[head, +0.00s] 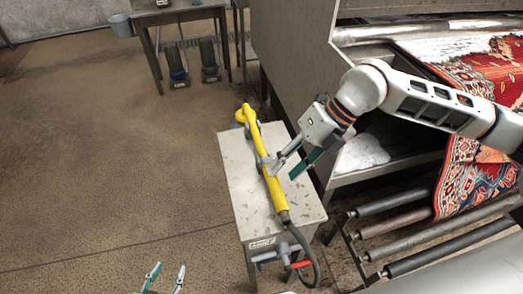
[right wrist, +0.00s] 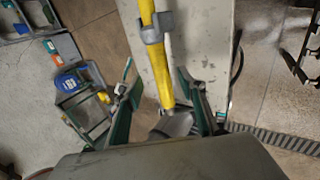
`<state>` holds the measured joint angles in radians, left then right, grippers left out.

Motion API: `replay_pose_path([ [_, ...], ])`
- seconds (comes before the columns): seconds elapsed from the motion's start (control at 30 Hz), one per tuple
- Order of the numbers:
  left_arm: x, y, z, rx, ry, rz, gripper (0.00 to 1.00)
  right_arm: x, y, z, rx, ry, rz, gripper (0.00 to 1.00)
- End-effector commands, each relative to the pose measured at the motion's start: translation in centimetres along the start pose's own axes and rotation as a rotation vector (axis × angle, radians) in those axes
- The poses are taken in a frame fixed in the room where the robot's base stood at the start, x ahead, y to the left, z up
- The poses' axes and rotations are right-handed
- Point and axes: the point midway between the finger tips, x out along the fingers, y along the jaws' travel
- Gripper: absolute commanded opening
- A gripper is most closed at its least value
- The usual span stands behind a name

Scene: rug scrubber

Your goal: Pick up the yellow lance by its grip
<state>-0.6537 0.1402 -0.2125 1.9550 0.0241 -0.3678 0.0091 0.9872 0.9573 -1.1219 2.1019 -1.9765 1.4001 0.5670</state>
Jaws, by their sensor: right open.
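The yellow lance (head: 271,181) lies lengthwise along a narrow grey table (head: 235,170), its hooked yellow end at the far edge. A grey collar (right wrist: 154,28) wraps its shaft, and a dark hose leaves its near end. My right gripper (head: 288,167) is open over the table beside the middle of the lance. In the right wrist view, the lance lies between the spread fingers (right wrist: 163,112); whether they reach down to its level I cannot tell. The lance's lower end is partly hidden there by the gripper. My left gripper (head: 166,279) is open and empty at the bottom edge, away from the table.
A red-handled valve (head: 296,265) is at the table's near end. A large grey machine with rollers (head: 395,213) and a patterned red rug (head: 480,165) stands close on the right. The floor on the left is clear.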

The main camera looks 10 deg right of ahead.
Motion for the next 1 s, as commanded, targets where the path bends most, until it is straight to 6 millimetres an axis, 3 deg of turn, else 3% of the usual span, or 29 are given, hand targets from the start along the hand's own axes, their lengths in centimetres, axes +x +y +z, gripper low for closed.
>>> replay_pose_path([
  [0.33, -0.1, -0.2, -0.8, 0.001, 0.011, -0.002, 0.40, 4.4, -0.2, -0.5, 0.000, 0.002, 0.001, 0.41],
  [0.57, 0.0, -0.3, -1.2, 0.002, 0.019, -0.004, 0.40, 4.8, -0.2, -0.5, 0.000, 0.001, 0.002, 0.41],
  [0.73, 0.0, -0.3, -1.2, 0.002, 0.019, -0.004, 0.40, 4.7, -0.2, -0.5, 0.000, 0.001, 0.002, 0.02],
  [1.0, 0.0, -0.3, -1.2, 0.002, 0.018, -0.004, 0.40, 4.6, -0.1, -0.3, -0.004, -0.003, 0.003, 0.00],
])
